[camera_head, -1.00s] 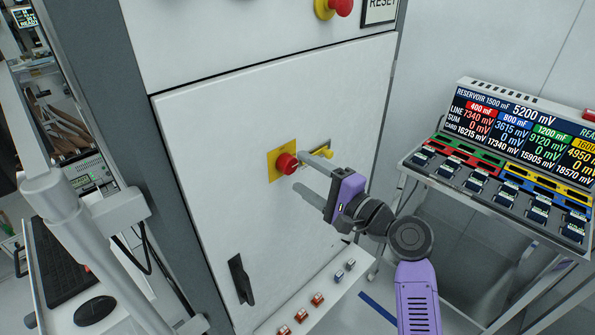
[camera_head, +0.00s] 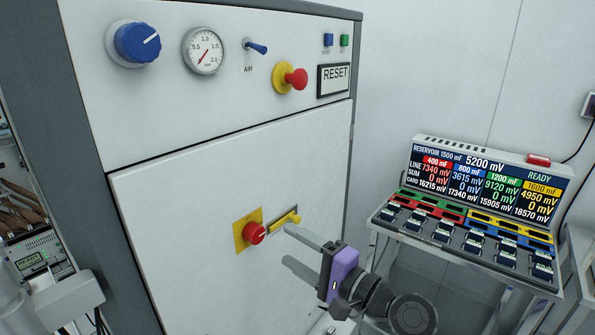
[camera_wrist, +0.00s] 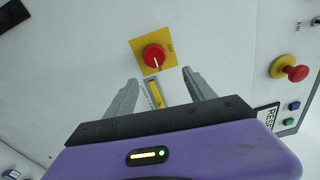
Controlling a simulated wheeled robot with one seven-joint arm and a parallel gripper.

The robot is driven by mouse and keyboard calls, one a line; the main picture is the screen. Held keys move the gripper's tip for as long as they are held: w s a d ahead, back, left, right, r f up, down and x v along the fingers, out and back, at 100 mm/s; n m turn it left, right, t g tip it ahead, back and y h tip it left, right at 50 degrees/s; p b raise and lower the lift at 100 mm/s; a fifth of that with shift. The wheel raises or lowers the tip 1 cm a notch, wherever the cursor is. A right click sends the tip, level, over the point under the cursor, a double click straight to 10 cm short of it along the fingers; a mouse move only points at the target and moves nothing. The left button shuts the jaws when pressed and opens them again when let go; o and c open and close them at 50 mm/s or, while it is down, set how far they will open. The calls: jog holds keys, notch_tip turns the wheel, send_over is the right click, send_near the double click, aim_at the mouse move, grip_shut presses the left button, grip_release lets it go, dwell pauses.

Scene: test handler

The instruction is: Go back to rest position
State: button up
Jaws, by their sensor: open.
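My gripper (camera_head: 287,246) is open and empty in front of the white cabinet door (camera_head: 200,195). Its two grey fingers point at the door, just below a yellow bar in a slot (camera_head: 285,222). In the wrist view my gripper (camera_wrist: 161,80) has its fingers apart, with the yellow bar (camera_wrist: 156,92) showing between them. I cannot tell whether a fingertip touches the door. A red rotary knob on a yellow plate (camera_head: 254,233) is left of the bar; the knob (camera_wrist: 154,56) also shows beyond the fingertips in the wrist view.
The upper panel carries a blue knob (camera_head: 138,43), a gauge (camera_head: 203,51), a toggle switch (camera_head: 256,46), a red button (camera_head: 296,78) and a RESET plate (camera_head: 333,78). A display (camera_head: 487,178) stands on a bench with several cards at right. Open floor shows between cabinet and bench.

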jog(key=s+d+f+n+t+h, duration=0.25)
jog(key=s+d+f+h, duration=0.2)
jog(key=s+d, duration=0.3)
jog(key=s+d+f+n+t+h, duration=0.1)
jog(key=s+d+f+t+h, duration=0.4)
jog(key=d, duration=0.4)
jog(key=s+d+f+n+g+h, duration=0.1)
jog(key=s+d+n+g+h, duration=0.1)
jog(key=s, duration=1.5)
jog(key=s+d+f+n+g+h, duration=0.1)
jog(key=s+n, duration=0.3)
jog(key=s, duration=1.3)
jog(key=shift+s+d+g+h, duration=0.4)
jog(key=shift+d+g+h, duration=0.3)
jog(key=shift+g, duration=0.15)
jog(key=shift+f, duration=0.1)
jog(key=shift+c, duration=0.4)
